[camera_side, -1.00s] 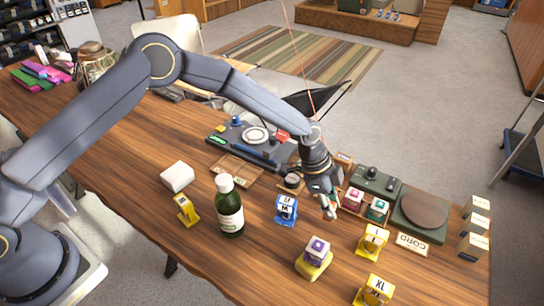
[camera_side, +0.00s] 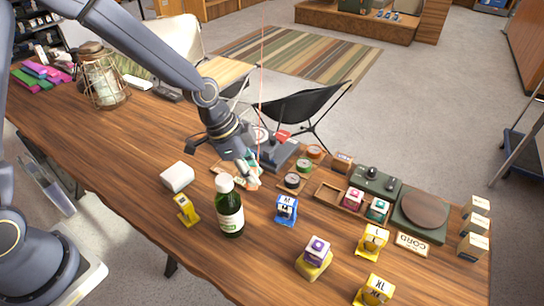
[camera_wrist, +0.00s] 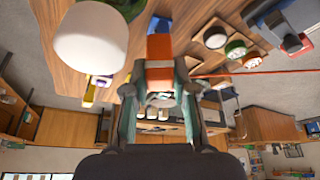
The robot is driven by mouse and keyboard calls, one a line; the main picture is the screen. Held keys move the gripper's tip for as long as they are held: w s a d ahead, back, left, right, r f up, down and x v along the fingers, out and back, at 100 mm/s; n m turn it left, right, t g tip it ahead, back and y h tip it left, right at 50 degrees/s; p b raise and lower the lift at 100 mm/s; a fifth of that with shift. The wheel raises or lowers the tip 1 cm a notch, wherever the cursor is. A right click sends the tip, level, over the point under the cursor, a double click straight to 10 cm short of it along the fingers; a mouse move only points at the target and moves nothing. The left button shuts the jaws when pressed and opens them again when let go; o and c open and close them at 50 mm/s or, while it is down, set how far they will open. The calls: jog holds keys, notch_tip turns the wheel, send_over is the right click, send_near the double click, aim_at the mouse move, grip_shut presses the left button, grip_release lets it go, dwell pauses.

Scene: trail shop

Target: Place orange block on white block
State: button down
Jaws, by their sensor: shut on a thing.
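My gripper (camera_side: 247,178) is shut on the orange block (camera_wrist: 160,72), which sits between the two fingers in the wrist view. In the side view the orange block (camera_side: 254,186) shows as a small patch at the fingertips, above the table and just behind the green bottle. The white block (camera_side: 177,176) lies on the table to the left of the gripper, apart from it, with its top clear. I cannot surely pick out the white block in the wrist view.
The green bottle (camera_side: 230,210) with a white cap stands close to the gripper; its cap (camera_wrist: 90,38) looms large in the wrist view. A yellow stand (camera_side: 186,210) is near the white block. A wooden tray (camera_side: 328,193) shows an empty left compartment. A blue block (camera_side: 286,210) stands right.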

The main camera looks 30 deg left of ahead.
jog(key=w+a+n+t+y, duration=0.15)
jog(key=a+n, duration=0.55)
jog(key=a, duration=0.9)
jog(key=n+y, duration=0.2)
jog(key=n, duration=0.2)
send_over(181, 167)
jog(key=s, duration=0.2)
notch_tip(181, 167, down, 4)
jog(key=shift+s+r+n+t, duration=0.15)
jog(key=shift+r+n+t, duration=0.05)
jog(key=shift+n+t, duration=0.2)
jog(key=shift+f, duration=2.15)
jog(key=c, duration=0.9)
grip_release()
jog(key=shift+f, duration=0.15)
jog(key=shift+c, duration=0.2)
